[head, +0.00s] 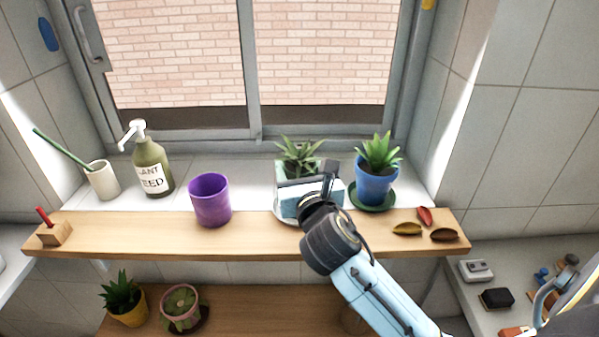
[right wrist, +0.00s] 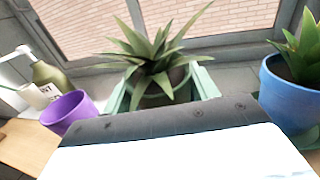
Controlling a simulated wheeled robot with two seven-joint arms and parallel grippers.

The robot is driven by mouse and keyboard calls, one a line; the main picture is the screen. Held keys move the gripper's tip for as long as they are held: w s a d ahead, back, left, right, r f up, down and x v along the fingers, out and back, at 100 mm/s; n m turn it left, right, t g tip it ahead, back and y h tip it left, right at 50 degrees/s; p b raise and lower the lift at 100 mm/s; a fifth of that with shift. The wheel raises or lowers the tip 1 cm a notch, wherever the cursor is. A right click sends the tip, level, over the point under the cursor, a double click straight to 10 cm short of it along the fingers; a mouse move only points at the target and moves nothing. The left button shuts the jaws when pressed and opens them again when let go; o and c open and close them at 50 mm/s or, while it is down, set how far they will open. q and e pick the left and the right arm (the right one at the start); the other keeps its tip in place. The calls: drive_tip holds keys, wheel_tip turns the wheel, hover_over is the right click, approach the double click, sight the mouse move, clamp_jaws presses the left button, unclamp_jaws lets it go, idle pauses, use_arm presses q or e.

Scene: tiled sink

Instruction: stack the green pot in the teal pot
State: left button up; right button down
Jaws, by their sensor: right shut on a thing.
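I cannot clearly separate the green pot from the teal pot, or tell how deep one sits in the other. My left gripper is out of view.
A blue pot (head: 376,185) with a plant stands close on the right. An empty purple pot (head: 210,200) stands to the left, with a soap-type bottle (head: 152,168) and a white cup (head: 102,180) farther left. Seed pods (head: 408,229) lie at the shelf's right end.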

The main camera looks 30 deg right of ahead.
drive_tip(key=shift+w, duration=0.1)
drive_tip(key=c, duration=0.7)
unclamp_jaws()
drive_tip(key=shift+o, duration=1.4)
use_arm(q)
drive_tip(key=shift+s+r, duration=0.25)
use_arm(e)
drive_tip(key=v, duration=1.2)
use_arm(q)
drive_tip(key=shift+p, duration=0.3)
use_arm(e)
drive_tip(key=shift+d, duration=0.1)
